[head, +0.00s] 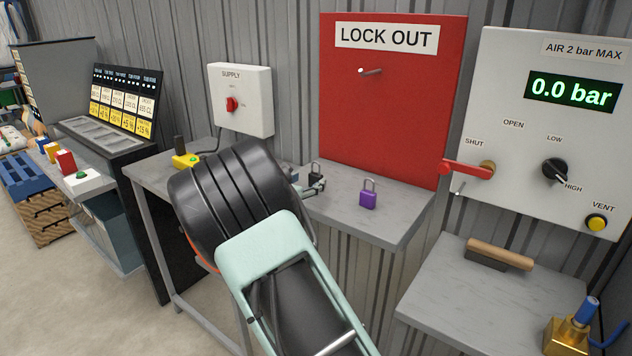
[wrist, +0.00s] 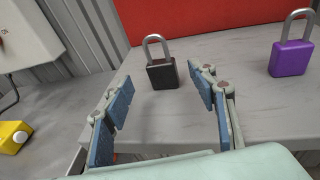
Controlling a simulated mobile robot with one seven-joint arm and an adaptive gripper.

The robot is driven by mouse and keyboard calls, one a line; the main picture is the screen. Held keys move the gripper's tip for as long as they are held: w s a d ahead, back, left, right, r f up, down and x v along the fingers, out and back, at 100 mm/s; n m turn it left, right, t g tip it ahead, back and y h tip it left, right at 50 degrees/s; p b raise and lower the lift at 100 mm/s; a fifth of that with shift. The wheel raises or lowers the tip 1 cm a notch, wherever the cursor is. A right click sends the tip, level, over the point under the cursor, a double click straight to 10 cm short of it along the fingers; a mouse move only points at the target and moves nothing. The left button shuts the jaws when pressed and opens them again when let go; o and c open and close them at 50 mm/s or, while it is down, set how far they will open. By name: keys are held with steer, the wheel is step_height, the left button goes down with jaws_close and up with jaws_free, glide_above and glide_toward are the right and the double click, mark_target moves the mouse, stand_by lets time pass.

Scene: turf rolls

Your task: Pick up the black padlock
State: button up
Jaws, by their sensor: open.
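The black padlock (wrist: 163,73) stands upright on a grey bench top (wrist: 240,105), its silver shackle upward. In the wrist view it is beyond and between the blue-padded fingers of my gripper (wrist: 163,108), apart from both. In the head view the black padlock (head: 315,172) shows beside the fingertips of my gripper (head: 308,188); my arm hides most of the gripper there. My gripper is open and empty.
A purple padlock (head: 368,194) stands to the right on the same bench, in front of a red LOCK OUT board (head: 390,110). A yellow pendant (head: 186,160) lies to the left. A wooden-handled brush (head: 499,254) lies on the right bench.

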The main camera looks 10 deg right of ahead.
mark_target(314, 178)
steer(key=shift+x, duration=3.05)
steer(key=c, duration=1.4)
